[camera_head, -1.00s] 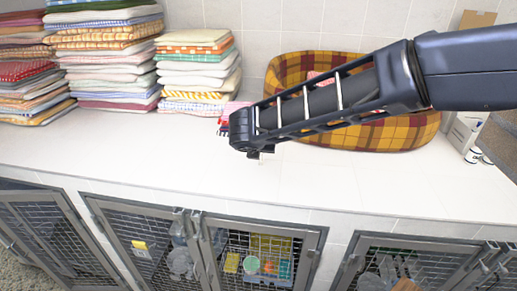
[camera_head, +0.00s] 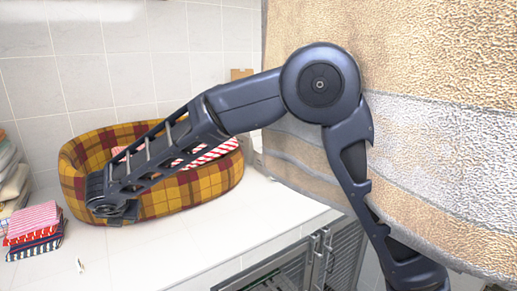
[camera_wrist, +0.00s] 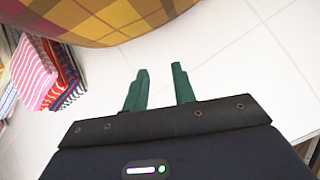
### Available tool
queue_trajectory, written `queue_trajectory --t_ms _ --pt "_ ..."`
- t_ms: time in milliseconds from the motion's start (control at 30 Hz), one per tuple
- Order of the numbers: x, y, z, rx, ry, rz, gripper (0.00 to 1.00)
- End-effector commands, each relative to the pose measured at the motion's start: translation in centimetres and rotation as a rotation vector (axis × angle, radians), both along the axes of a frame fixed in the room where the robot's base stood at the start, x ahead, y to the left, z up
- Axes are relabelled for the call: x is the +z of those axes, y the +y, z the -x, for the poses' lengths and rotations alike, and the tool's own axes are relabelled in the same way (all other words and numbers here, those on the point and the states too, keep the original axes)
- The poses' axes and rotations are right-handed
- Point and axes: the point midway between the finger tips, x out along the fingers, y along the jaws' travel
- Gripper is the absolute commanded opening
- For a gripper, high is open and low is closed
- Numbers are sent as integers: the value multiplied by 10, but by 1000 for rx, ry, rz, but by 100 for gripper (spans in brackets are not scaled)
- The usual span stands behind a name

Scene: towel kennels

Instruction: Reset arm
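My arm reaches across the counter from the right, its wrist end in front of the plaid pet bed. In the wrist view my gripper (camera_wrist: 160,70) shows two green fingers standing apart with nothing between them, above the white counter. In the head view the fingers are not clearly visible behind the wrist.
The yellow-and-red plaid pet bed (camera_head: 215,184) holds a red-and-white striped cloth (camera_head: 217,152). Folded striped towels (camera_head: 35,224) lie on the white counter (camera_head: 160,250) at left. A large beige-and-grey textured surface (camera_head: 440,120) fills the right. Wire-mesh kennel doors (camera_head: 345,250) are below.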

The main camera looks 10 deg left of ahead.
Motion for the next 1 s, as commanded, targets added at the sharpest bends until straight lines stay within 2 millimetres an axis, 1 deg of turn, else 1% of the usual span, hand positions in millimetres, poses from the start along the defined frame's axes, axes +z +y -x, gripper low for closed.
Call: queue_trajectory --t_ms 33,100,300,400,567,667,700,767,800,867,900,967,1000 --pt "2 -7 -22 -47 22 -12 26" --pt "2 -16 -45 -108 53 -28 26" --pt "3 -43 -104 -263 129 -70 26" --pt "21 -70 -123 -334 141 -94 26" --pt "43 -114 -152 -454 161 -130 26" --pt "57 -146 -170 -535 174 -156 26" --pt "63 -161 -177 -572 181 -167 26" --pt "72 -183 -187 -627 188 -184 26" --pt "78 -199 -194 -667 194 -197 26" --pt "86 -224 -203 -729 203 -219 26" --pt "92 -241 -208 -771 210 -234 26" --pt "100 -268 -215 -837 221 -258 26" --pt "105 -286 -219 -881 227 -273 26"
